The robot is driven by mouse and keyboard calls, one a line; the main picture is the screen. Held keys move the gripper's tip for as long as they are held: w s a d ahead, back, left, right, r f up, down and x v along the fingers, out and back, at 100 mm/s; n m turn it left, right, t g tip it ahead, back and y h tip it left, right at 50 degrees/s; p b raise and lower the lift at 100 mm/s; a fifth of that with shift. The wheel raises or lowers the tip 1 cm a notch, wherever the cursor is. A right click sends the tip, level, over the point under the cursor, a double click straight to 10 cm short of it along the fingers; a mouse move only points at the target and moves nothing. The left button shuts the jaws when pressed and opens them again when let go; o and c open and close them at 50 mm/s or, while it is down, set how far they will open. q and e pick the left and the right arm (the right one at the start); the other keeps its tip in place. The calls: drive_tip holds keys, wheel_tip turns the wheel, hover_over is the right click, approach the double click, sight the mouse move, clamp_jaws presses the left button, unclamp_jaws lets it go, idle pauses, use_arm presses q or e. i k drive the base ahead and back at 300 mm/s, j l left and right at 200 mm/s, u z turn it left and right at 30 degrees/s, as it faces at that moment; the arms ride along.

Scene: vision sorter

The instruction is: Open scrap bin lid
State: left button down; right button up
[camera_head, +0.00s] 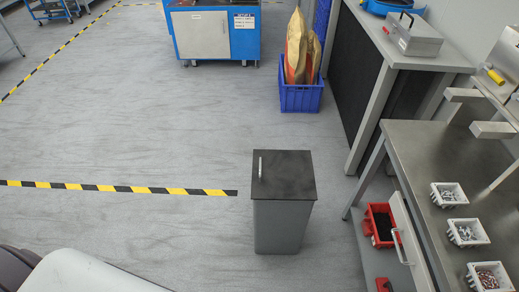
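The scrap bin (279,227) is a grey upright box standing on the floor right of the picture's centre. Its dark, flat lid (288,177) lies closed on top. A short light handle (261,167) sits near the lid's left edge. Neither of my grippers shows in the head view, and nothing touches the bin.
A metal workbench (428,160) with small white trays (465,232) and an open drawer (405,243) stands to the right. A blue crate (301,98) with paper bags is behind the bin. Yellow-black tape (120,188) ends left of it. The floor to the left is clear.

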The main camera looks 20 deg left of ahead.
sight(277, 174)
drive_tip(key=i+j, duration=0.2)
drive_tip(key=i, duration=0.25)
drive_tip(key=i+j, duration=0.2)
drive_tip(key=i, duration=0.25)
